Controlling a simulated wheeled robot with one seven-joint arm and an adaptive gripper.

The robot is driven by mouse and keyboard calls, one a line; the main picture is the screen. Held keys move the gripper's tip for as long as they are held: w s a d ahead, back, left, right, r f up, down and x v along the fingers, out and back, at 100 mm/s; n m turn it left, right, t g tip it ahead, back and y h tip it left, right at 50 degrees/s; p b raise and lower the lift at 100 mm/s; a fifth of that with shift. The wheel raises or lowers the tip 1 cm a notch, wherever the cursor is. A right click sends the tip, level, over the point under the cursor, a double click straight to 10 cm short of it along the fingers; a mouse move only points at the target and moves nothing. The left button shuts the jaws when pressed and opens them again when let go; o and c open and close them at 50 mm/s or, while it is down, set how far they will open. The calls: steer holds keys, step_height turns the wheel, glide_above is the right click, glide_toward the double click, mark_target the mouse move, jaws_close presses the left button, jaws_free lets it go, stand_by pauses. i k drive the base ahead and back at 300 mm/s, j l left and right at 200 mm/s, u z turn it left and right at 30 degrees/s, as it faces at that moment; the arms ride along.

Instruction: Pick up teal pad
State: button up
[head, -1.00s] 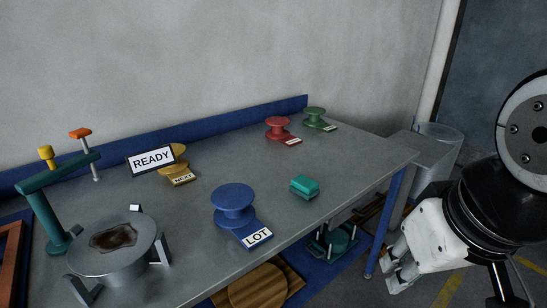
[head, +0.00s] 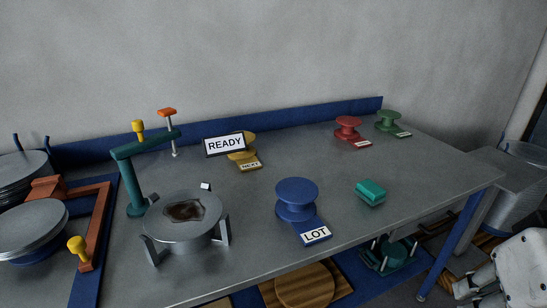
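The teal pad (head: 371,192) is a small rounded block. It lies on the grey tabletop (head: 250,265), right of the blue spool-shaped stand and near the table's front edge. My gripper (head: 462,291) shows only in part at the lower right corner, cut off by the frame. It is off the table's right end and well apart from the pad. Whether its fingers are open or shut does not show.
A blue stand (head: 297,192) with a LOT tag stands left of the pad. Red (head: 348,128) and green (head: 388,121) stands are behind. The tabletop around the pad is clear.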

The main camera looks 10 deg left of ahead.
mark_target(373, 194)
steer(key=i+l+u, duration=0.2)
steer(key=i+l, duration=0.25)
steer(key=l, duration=0.2)
steer(key=i+l, duration=0.2)
steer(key=i+l+u, duration=0.15)
steer(key=l, duration=0.3)
steer(key=i+l+u, duration=0.1)
steer(key=l, duration=0.25)
steer(key=i+l+u, duration=0.1)
steer(key=i+l, duration=0.2)
steer(key=l, duration=0.1)
